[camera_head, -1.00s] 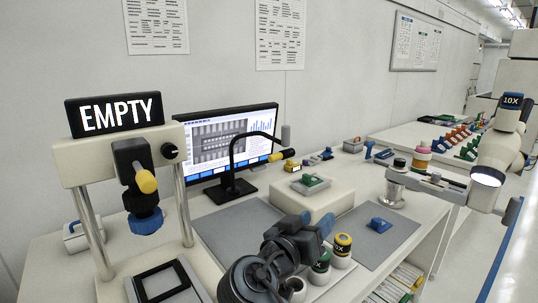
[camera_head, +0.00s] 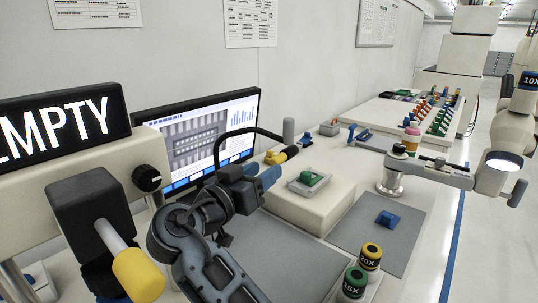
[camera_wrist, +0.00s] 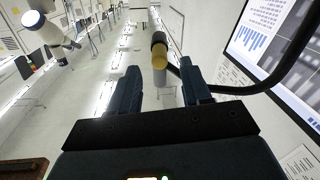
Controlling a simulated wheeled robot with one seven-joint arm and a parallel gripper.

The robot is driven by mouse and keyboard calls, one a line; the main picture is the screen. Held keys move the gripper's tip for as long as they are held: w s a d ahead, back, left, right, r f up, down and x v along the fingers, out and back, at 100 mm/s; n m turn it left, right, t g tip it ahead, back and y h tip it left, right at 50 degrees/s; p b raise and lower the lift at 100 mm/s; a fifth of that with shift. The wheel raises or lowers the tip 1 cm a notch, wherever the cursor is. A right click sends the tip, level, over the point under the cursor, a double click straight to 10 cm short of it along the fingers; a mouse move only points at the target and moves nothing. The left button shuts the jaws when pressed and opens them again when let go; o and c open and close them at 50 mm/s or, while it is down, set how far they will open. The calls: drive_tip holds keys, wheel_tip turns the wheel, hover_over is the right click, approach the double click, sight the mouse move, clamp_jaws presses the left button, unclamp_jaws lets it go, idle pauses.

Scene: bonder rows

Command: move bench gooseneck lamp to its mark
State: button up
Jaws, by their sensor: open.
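The gooseneck lamp (camera_head: 276,157) has a thin black curved neck and a short head with a yellow band and a black end. It stands in front of the monitor; its base is hidden behind my arm in the head view. My gripper (camera_head: 268,175), with blue fingers, is just below and beside the lamp head in the head view. In the wrist view my gripper (camera_wrist: 158,70) is open, and the lamp head (camera_wrist: 160,62) shows in the gap between the fingers, toward their tips. I cannot tell whether it touches them. I cannot make out the lamp's mark.
A monitor (camera_head: 185,150) stands behind the lamp. A raised white block (camera_head: 318,203) carries a tray with a green part. A grey mat (camera_head: 365,245) holds a blue part.

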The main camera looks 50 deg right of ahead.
sight(280, 159)
drive_tip(key=d, duration=0.2)
drive_tip(key=d+p, duration=0.1)
drive_tip(key=d, duration=0.2)
drive_tip(key=w+d+p, duration=0.1)
drive_tip(key=d, duration=0.1)
drive_tip(key=shift+d, duration=0.3)
